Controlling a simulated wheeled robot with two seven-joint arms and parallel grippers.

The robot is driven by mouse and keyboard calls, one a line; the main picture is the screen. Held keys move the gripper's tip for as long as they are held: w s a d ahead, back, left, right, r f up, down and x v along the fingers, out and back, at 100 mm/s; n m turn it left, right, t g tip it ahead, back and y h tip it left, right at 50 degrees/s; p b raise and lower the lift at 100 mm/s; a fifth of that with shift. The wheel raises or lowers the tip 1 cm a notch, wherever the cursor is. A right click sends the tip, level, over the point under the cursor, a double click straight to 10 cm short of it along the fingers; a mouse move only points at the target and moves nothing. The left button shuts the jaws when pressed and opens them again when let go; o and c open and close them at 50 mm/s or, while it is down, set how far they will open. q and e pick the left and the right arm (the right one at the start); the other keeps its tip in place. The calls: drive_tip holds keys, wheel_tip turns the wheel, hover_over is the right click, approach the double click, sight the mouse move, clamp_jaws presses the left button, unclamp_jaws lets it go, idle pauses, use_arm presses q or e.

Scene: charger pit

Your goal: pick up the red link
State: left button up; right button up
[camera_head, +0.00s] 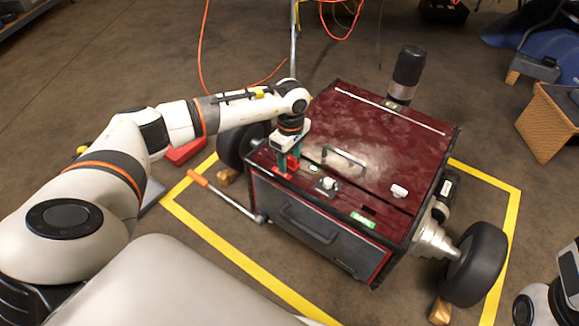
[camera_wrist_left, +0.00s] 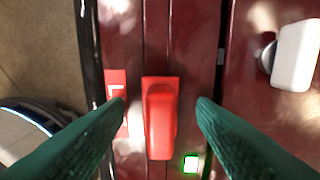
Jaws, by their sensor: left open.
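The red link (camera_wrist_left: 161,122) is a raised red piece on a red base, on the dark red top of the cart (camera_head: 400,135). In the head view the red link (camera_head: 292,163) is small and partly hidden by my left gripper (camera_head: 288,156). My left gripper is open above it, near the cart's front left edge. In the left wrist view, the green fingers (camera_wrist_left: 161,108) stand on either side of the link with gaps between. I cannot tell how far above it the fingertips are.
Beside the link lie a red plate with a white mark (camera_wrist_left: 116,88), a lit green indicator (camera_wrist_left: 191,164) and a white knob (camera_wrist_left: 297,55). A handle (camera_head: 345,158) stands on the lid. A black cylinder (camera_head: 408,66) rises at the back. Yellow tape (camera_head: 195,225) surrounds the cart.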

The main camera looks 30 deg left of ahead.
use_arm(q)
drive_tip(key=shift+c, duration=0.5)
drive_tip(key=c, duration=1)
